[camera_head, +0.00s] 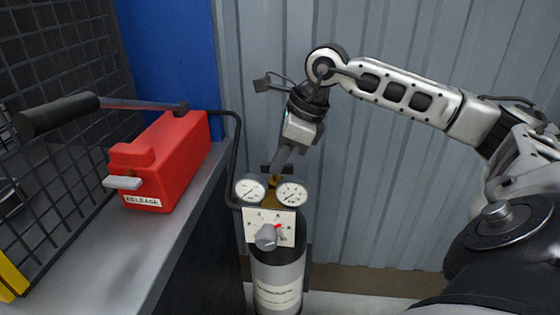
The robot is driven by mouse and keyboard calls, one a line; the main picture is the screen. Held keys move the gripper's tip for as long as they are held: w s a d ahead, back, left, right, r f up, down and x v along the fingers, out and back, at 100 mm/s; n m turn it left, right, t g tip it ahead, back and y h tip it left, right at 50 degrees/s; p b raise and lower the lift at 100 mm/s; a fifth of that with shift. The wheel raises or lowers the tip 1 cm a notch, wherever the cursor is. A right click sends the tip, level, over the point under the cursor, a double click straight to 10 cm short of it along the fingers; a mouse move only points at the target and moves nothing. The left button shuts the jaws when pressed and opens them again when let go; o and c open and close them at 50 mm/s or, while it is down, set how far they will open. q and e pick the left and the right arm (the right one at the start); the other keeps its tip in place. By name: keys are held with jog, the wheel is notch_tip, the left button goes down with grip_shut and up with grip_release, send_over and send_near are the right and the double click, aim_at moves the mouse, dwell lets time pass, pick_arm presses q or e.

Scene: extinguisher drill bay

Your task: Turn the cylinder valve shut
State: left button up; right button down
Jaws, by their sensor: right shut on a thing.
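The gas cylinder (278,272) stands upright on the floor beside the bench, dark with a pale label band. On its top is the brass cylinder valve (273,188), between two round white gauges. My right gripper (277,169) reaches down from above and is shut on the top of this valve. The fingers hide most of what they hold, so I cannot tell how far the valve is turned. A white dial plate (253,216) with a grey knob (267,236) and a red pointer sits below the gauges. My left gripper is not in view.
A red box (160,165) labelled RELEASE, with a long black-gripped lever (60,115), stands on the grey bench (90,250) at the left. A black hose (236,150) runs between box and cylinder. A corrugated grey wall (390,180) is close behind.

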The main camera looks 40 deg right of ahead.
jog(key=shift+m, duration=0.4)
jog(key=c, duration=1.5)
grip_release()
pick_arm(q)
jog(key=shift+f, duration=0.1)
pick_arm(e)
jog(key=shift+r, duration=0.1)
pick_arm(q)
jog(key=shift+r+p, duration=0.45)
jog(key=shift+p, duration=0.6)
pick_arm(e)
jog(key=v, duration=1.6)
jog(key=shift+s+a, duration=0.15)
